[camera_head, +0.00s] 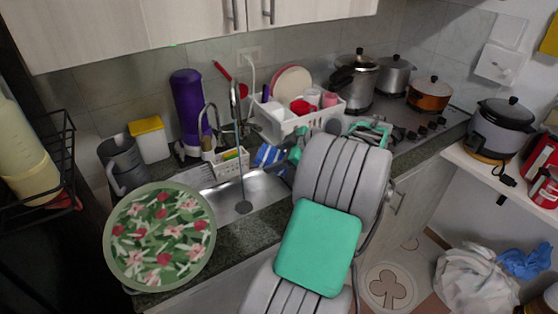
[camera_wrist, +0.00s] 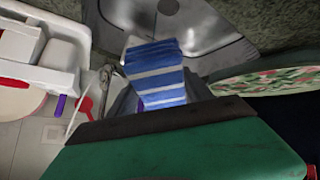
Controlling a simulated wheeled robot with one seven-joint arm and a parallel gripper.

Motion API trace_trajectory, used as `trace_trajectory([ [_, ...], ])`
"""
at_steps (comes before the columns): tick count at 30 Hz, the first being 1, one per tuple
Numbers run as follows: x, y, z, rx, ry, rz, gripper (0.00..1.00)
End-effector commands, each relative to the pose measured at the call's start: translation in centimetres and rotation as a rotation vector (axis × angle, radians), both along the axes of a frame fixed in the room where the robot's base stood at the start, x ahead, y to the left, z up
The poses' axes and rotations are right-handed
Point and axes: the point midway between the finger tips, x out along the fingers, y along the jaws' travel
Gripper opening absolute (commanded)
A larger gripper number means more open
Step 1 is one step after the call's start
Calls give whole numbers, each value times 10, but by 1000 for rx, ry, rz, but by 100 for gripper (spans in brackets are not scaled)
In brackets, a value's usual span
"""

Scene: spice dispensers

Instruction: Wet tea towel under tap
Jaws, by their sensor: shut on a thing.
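The tea towel is blue with white stripes; in the wrist view the towel (camera_wrist: 155,75) sticks out past the dark front edge of my gripper. In the head view the towel (camera_head: 268,156) shows beside the back right of the sink. My gripper (camera_head: 282,153) is shut on the towel, mostly hidden behind my arm. The steel sink (camera_head: 262,190) has a drain; the sink also shows in the wrist view (camera_wrist: 205,35). The tall tap (camera_head: 234,95) stands left of the towel, in the head view. I cannot tell whether water runs.
A white dish rack (camera_head: 290,125) with dishes stands behind the gripper. A round floral tray (camera_head: 160,237) is left of the sink. A purple bottle (camera_head: 187,105) stands by the wall. Pots (camera_head: 430,92) stand on the stove at right. Cabinets (camera_head: 150,30) hang above.

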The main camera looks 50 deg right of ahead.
Motion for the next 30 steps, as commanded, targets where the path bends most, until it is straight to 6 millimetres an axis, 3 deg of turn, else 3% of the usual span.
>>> trace_trajectory([
  [30,113,-8,-24,1,0,-1,26],
])
